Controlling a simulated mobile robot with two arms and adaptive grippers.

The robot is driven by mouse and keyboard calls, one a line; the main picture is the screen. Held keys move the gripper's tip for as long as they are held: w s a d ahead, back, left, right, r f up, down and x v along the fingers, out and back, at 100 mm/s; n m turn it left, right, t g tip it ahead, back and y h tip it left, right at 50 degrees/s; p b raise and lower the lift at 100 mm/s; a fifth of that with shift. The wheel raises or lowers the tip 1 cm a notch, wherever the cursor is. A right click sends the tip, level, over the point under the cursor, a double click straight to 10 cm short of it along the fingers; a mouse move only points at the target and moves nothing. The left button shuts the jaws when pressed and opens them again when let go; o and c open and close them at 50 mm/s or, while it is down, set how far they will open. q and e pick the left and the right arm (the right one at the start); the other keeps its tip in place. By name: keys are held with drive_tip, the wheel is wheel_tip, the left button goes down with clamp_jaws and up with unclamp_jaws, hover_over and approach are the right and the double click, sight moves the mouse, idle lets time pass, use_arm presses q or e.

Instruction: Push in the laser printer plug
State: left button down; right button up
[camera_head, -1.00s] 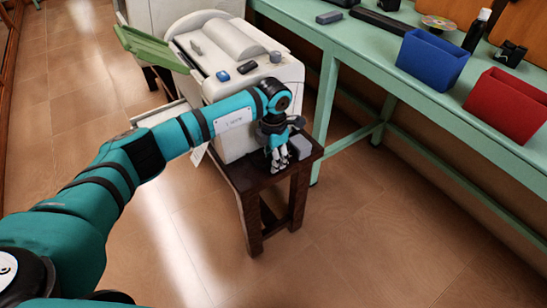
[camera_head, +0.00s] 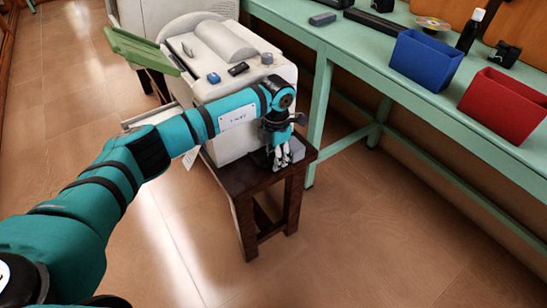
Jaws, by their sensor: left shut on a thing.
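The white laser printer (camera_head: 232,138) stands on a dark wooden stool (camera_head: 244,185), with its green tray flap open at the left. My left arm reaches across the printer's front. My left gripper (camera_head: 281,160) points down over the stool top at the printer's right front corner. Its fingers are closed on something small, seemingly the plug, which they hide. A small grey box (camera_head: 298,149), perhaps the socket, sits on the stool just right of the fingers. Whether the plug touches it cannot be told. My right gripper is out of view.
A green workbench (camera_head: 345,50) runs along the right. It bears a blue bin (camera_head: 425,62), a red bin (camera_head: 503,107), a dark bottle (camera_head: 470,32) and a disc (camera_head: 433,23). The tiled floor (camera_head: 360,240) in front of the stool is clear.

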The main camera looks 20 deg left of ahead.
use_arm(q)
drive_tip(key=c, duration=1.3)
unclamp_jaws()
drive_tip(key=shift+w+d+r, duration=0.1)
drive_tip(key=shift+w+r, duration=0.05)
drive_tip(key=shift+c, duration=0.2)
drive_tip(key=o, duration=0.4)
drive_tip(key=shift+w+d, duration=0.1)
wheel_tip(320, 180, up, 12)
drive_tip(key=shift+f, duration=0.1)
